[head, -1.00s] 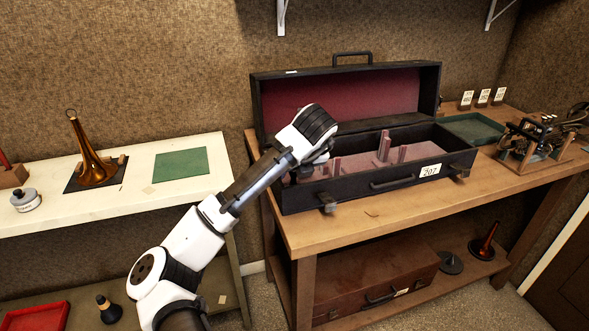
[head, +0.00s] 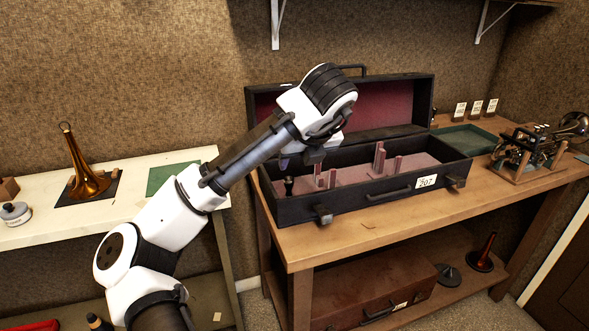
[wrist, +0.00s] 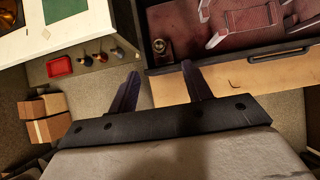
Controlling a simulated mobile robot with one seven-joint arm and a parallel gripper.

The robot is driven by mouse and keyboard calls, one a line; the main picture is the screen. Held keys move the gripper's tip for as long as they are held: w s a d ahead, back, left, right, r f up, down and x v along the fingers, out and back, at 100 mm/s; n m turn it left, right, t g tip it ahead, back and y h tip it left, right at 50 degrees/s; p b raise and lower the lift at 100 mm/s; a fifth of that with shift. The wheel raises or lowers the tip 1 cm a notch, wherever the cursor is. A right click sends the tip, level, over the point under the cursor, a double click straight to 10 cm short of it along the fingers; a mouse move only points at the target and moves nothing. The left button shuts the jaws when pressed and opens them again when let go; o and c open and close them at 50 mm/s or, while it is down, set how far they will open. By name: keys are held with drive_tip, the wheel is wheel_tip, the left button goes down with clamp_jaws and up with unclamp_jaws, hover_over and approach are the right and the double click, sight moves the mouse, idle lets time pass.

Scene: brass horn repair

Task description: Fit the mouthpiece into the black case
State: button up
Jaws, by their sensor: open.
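The black case (head: 345,207) stands open on the wooden bench, its lid leaning back and its dark red lining showing. A small dark upright piece, apparently the mouthpiece (head: 289,186), stands in the left front corner of the case. In the wrist view it shows from above as a small round brassy piece (wrist: 161,47) inside the case wall. I cannot tell how deep it sits. My gripper (head: 300,157) is open and empty, above the left end of the case and apart from the piece. Its two fingers (wrist: 160,84) show spread in the wrist view.
Pink upright supports (head: 379,158) stand inside the case. A green tray (head: 466,138) and a brass valve assembly (head: 528,150) are to the right. At left, a white table (head: 130,205) holds a brass bell (head: 88,180). A brown case (head: 375,287) lies on the shelf below.

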drive_tip(key=shift+s+d+r, duration=0.2)
drive_tip(key=shift+s+r, duration=0.2)
drive_tip(key=shift+r, duration=0.2)
